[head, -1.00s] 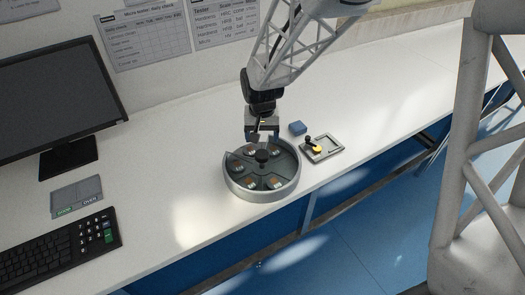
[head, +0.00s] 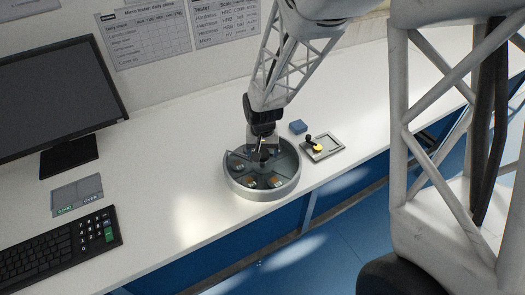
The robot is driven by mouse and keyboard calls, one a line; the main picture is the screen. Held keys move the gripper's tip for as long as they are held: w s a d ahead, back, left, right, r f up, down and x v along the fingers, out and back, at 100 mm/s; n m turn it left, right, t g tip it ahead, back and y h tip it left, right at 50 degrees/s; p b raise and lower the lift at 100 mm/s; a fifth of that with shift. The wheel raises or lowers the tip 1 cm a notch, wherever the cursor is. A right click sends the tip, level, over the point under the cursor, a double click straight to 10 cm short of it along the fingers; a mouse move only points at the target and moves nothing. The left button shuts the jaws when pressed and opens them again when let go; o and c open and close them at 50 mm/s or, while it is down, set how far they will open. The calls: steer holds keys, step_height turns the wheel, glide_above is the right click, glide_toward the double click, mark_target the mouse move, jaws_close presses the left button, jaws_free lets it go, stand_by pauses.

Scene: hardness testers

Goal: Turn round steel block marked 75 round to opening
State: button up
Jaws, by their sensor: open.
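A round grey carousel tray (head: 262,191) stands on the white bench near its front edge. Several small round blocks with orange-brown labels sit in its compartments; one block (head: 251,183) shows at the front left. The numbers on the labels are too small to read, so I cannot tell which is marked 75. A gap in the rim shows at the upper left. My gripper (head: 263,150) points down over the tray's dark centre knob, its fingers at or around the knob. The gripper is open and hides the back compartments and most of the knob.
A monitor (head: 60,97), keyboard (head: 65,250) and grey pad (head: 77,194) are at the left. The bench between them and the tray is clear.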

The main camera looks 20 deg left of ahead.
steer(key=shift+c, duration=0.2)
steer(key=c, duration=1.2)
steer(key=shift+m, duration=12)
